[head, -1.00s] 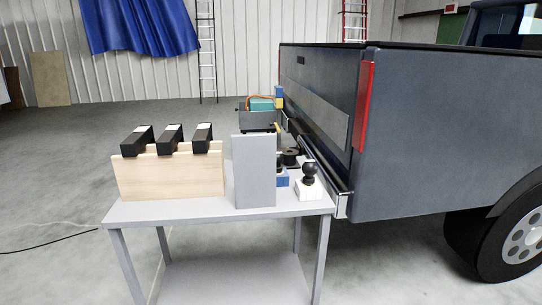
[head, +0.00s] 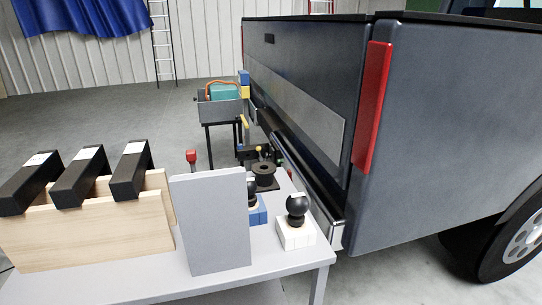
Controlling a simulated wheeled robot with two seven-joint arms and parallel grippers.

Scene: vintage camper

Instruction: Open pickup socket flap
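The grey pickup (head: 440,140) stands on the right with its tailgate (head: 305,85) facing left. A bumper (head: 305,185) runs low along its rear. I cannot make out the socket or its flap; the bumper's middle lies partly behind the things on the table. Neither of my grippers shows in the head view.
A grey table (head: 285,258) stands close in front. On it are a wooden rack (head: 95,238) with three black bars, an upright grey panel (head: 210,220), ball hitches on blocks (head: 296,233) and a dark spool (head: 264,175). A cart (head: 222,110) stands beyond. Floor at left is open.

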